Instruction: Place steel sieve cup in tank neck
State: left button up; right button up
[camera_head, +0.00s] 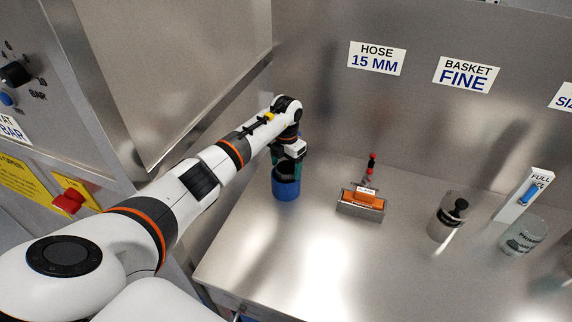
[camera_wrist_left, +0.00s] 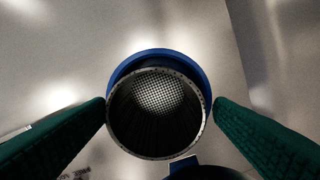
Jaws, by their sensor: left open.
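The steel sieve cup (camera_wrist_left: 158,145) shows in the left wrist view as a round steel wall with a perforated rim and a mesh bottom. A blue round rim (camera_wrist_left: 160,55) shows around its far side; the cup looks seated in or over it. In the head view this is a blue cylinder (camera_head: 286,189) on the bench. My left gripper (camera_wrist_left: 160,106) is open, its green fingers on either side of the cup with small gaps visible. In the head view the left gripper (camera_head: 288,162) is just above the blue cylinder.
An orange block in a metal holder (camera_head: 361,203), a dark-topped glass jar (camera_head: 446,217), a clear beaker (camera_head: 524,236) and a white stand (camera_head: 523,195) are to the right on the steel bench (camera_head: 310,260). The bench front is clear. A steel wall (camera_head: 430,120) stands behind.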

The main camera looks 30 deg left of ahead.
pick_arm(q)
notch_tip(320, 180, up, 12)
jog(key=p, duration=0.8)
jog(key=shift+r, duration=0.2)
